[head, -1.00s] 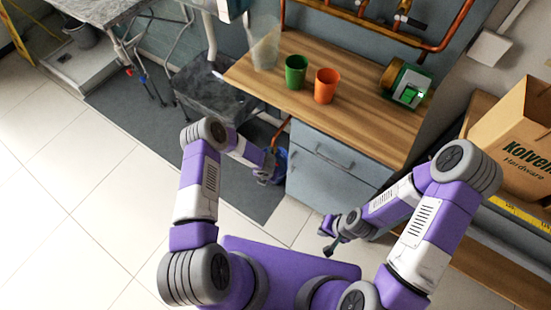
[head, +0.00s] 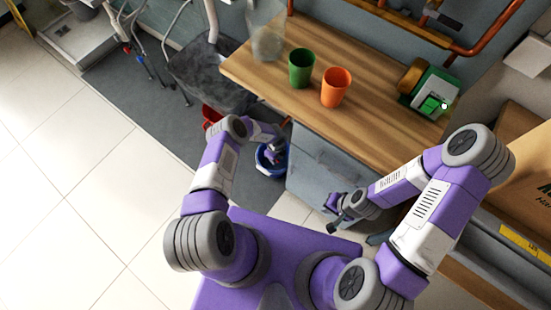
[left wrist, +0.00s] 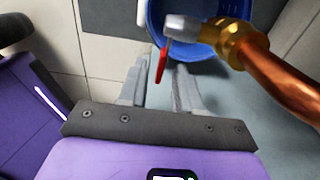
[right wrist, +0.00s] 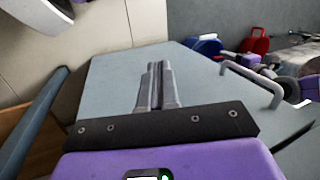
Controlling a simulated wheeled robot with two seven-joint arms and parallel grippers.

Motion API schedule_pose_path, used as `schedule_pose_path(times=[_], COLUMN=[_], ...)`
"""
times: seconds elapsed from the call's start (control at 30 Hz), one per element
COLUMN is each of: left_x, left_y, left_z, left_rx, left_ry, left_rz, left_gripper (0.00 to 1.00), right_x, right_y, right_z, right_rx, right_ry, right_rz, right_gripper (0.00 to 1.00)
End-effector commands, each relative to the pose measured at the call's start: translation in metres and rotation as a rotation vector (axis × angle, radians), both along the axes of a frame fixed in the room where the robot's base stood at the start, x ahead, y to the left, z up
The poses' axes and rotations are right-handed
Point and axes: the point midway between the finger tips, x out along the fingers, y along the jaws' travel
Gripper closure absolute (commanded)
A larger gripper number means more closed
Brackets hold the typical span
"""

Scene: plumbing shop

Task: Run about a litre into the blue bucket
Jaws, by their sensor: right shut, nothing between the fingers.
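The blue bucket (head: 266,166) stands on the floor beside the grey cabinet; it shows in the left wrist view (left wrist: 152,22) and the right wrist view (right wrist: 207,46). In the left wrist view a tap with a grey spout (left wrist: 184,28), brass collar and copper pipe is over the bucket. Its red lever (left wrist: 161,64) points toward my left gripper (left wrist: 158,72). That gripper is open, its fingertips on either side of the lever's end; contact cannot be told. In the head view it is mostly hidden above the bucket. My right gripper (right wrist: 155,68) is shut and empty near the cabinet (right wrist: 105,85).
The wooden counter (head: 300,100) holds a green cup (head: 301,68), an orange cup (head: 335,87), a clear vessel (head: 267,42) and a green-and-white device (head: 434,92). A red bucket (head: 209,114) stands under the dark basin. The tiled floor (head: 70,230) at left is clear.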

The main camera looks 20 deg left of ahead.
Motion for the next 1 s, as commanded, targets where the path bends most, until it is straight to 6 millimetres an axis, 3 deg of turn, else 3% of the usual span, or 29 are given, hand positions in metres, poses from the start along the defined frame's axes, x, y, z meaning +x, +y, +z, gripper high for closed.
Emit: schedule_pose_path(times=[0.1,0.37,0.4,0.6,1.0], left_x=[0.0001,0.0002,0.0002,0.0002,0.0002], left_y=[0.0001,0.0002,0.0002,0.0002,0.0002], left_z=[-0.0086,-0.0087,-0.0087,-0.0087,-0.0087], left_rx=[0.0,0.0,0.0,0.0,0.001], left_ry=[0.0,0.0,0.0,0.0,0.0], left_rz=[0.0,-0.002,-0.002,-0.002,-0.002], left_gripper=[0.66,0.66,0.68,0.99,1.0], right_x=[0.0002,0.0003,0.0003,0.0003,0.0003], right_y=[0.0,0.0001,0.0001,0.0001,0.0001], right_z=[-0.0053,-0.0047,-0.0047,-0.0047,-0.0047], right_rx=[0.0,0.0,0.0,0.0,0.0], right_ry=[0.0,-0.001,-0.001,-0.001,-0.001], right_rz=[0.0,0.0,0.0,0.0,0.0], right_gripper=[1.0,1.0,1.0,1.0,1.0])
